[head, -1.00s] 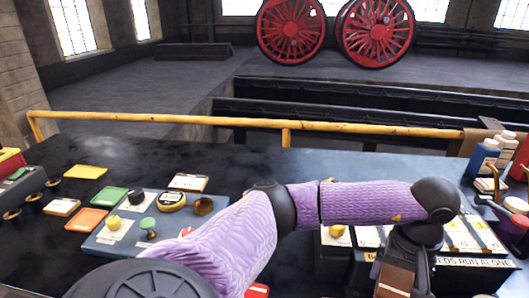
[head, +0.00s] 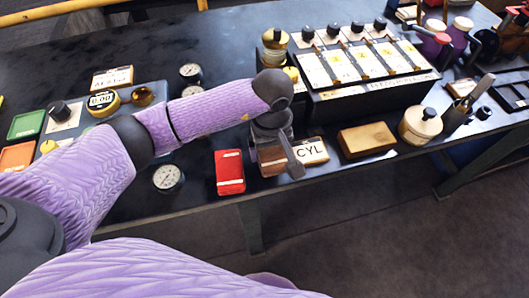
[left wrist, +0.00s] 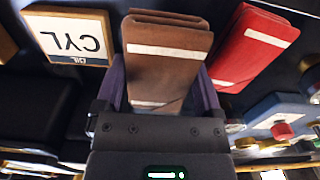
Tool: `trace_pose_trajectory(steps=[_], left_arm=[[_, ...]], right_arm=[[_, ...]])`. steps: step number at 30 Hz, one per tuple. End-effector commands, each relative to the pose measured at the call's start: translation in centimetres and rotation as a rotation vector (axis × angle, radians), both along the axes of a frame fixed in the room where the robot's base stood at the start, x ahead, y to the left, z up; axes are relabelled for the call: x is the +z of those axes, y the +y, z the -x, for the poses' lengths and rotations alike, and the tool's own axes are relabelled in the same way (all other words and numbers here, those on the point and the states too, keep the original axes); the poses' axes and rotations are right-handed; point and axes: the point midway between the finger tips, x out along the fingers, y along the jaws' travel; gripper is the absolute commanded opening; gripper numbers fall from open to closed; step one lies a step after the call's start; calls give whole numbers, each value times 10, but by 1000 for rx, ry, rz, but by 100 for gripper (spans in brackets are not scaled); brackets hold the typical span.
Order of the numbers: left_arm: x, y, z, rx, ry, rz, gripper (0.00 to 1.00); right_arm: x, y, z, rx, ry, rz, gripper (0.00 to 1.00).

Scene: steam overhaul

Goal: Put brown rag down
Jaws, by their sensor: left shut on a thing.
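The brown rag (left wrist: 168,55) is a folded pad with white stripes. In the left wrist view it sits between the two fingers of my left gripper (left wrist: 160,85), which is shut on it. In the head view my left gripper (head: 275,150) points down at the front edge of the dark bench, and part of the rag (head: 270,164) shows beside it. A red rag (head: 230,172) lies just left of it and also shows in the left wrist view (left wrist: 254,47). I cannot tell if the brown rag touches the bench. My right gripper is not in view.
A CYL card (head: 311,151) lies close to the right of the rag, with a wooden block (head: 367,139) beyond. A round gauge (head: 168,177) lies left of the red rag. A box with levers (head: 370,88) stands behind. The dark bench (head: 205,195) has its edge close in front.

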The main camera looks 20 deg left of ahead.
Motion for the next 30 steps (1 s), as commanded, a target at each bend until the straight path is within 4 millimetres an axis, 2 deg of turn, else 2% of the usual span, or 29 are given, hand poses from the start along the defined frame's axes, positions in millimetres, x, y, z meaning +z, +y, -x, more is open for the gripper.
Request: trace_pose_trajectory(steps=[3,5,14,15,16,23,25,26,30], left_arm=[[-25,0,1,1,6,0,9],[-32,0,1,0,4,0,9],[-34,0,0,-1,1,-1,9],[-34,0,0,-1,0,0,91],[-34,0,0,-1,0,0,98],[-32,0,0,-1,1,-1,100],[-26,0,0,-1,-1,-1,100],[-21,0,-1,-1,-2,0,100],[18,1,-1,-3,-6,0,100]], right_arm=[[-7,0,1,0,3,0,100],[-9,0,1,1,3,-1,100],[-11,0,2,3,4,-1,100],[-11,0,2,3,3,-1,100],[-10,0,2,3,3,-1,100],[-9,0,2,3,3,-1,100],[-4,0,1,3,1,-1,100],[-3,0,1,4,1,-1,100],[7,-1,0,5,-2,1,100]])
